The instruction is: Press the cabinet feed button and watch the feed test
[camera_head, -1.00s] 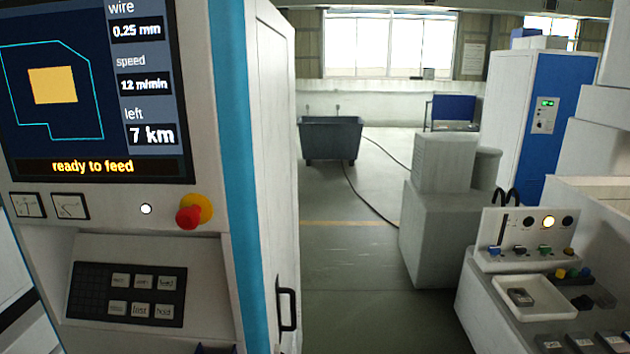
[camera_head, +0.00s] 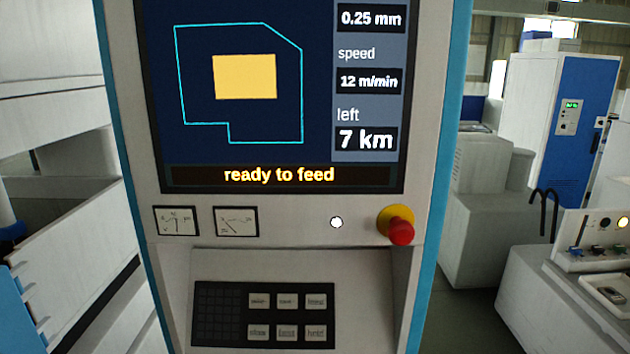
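The control cabinet (camera_head: 290,230) fills the middle of the head view. Its screen (camera_head: 270,95) shows a yellow block inside a cyan outline, 0.25 mm, speed 12 m/min, left 7 km, and the line "ready to feed". Below it, a dark button panel (camera_head: 264,315) sits in a recess with two rows of pale labelled buttons. The labels are too blurred to read surely, so I cannot tell which is the feed button. Neither of my grippers is in view.
A red mushroom knob on a yellow base (camera_head: 401,232) sits right of a lit white lamp (camera_head: 336,222) and two small gauges (camera_head: 235,221). A pale bench with a tray (camera_head: 605,295) and a blue-white cabinet (camera_head: 567,130) stand to the right.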

